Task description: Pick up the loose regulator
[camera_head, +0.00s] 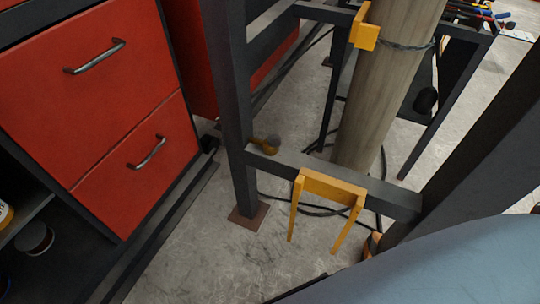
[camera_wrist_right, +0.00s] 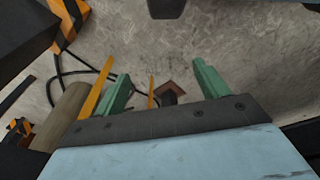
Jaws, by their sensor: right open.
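A small brass fitting with a round grey end (camera_head: 265,145), which looks like the regulator, is at the left end of the rack's lower crossbar in the head view. I cannot tell whether it rests on the bar or sits behind it. I cannot make it out in the right wrist view. My right gripper (camera_wrist_right: 161,88) shows two green fingers spread wide apart, with nothing held between them. In the head view only my blue-grey arm shows at the lower right; the fingers are hidden. My left gripper is not in view.
A dark steel rack (camera_head: 235,110) with a yellow U-shaped bracket (camera_head: 333,187) stands around a tall grey-brown cylinder (camera_head: 385,80). A red drawer cabinet (camera_head: 95,85) is at the left. Black cables (camera_head: 320,211) lie on the concrete floor. Floor between cabinet and rack is clear.

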